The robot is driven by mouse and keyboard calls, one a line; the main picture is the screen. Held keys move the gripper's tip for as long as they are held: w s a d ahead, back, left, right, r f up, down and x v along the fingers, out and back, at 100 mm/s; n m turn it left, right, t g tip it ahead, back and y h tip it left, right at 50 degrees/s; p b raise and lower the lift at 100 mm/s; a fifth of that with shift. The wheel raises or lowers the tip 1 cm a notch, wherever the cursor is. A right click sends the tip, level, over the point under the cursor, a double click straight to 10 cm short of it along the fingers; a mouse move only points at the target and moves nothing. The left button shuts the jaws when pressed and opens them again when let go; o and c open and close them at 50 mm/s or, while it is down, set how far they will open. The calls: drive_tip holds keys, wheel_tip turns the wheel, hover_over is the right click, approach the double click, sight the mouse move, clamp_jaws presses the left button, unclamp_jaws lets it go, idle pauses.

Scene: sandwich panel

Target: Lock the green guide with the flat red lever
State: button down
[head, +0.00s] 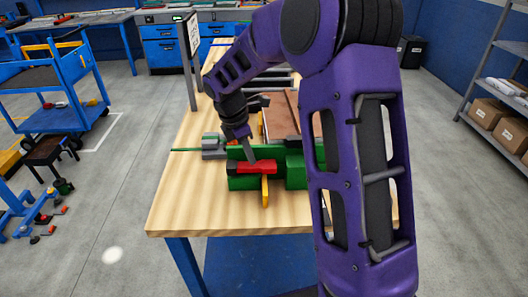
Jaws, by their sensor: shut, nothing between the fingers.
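The green guide (243,184) lies across the front part of the wooden table, and my arm hides part of its right side. The flat red lever (263,167) lies lengthwise along the guide, with a dark piece at its left end. My gripper (251,158) is shut and empty, pointing down at the red lever's upper edge. I cannot tell whether its tips touch the lever.
A yellow bar (265,191) sticks out in front of the guide. Grey blocks (213,147) sit to its left, and a brown panel (283,115) lies behind. The wooden table top (185,205) is bare at the front left.

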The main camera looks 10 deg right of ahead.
drive_tip(key=p+v, duration=0.2)
drive_tip(key=v, duration=1.5)
drive_tip(key=shift+r, duration=0.25)
drive_tip(key=shift+a, duration=0.15)
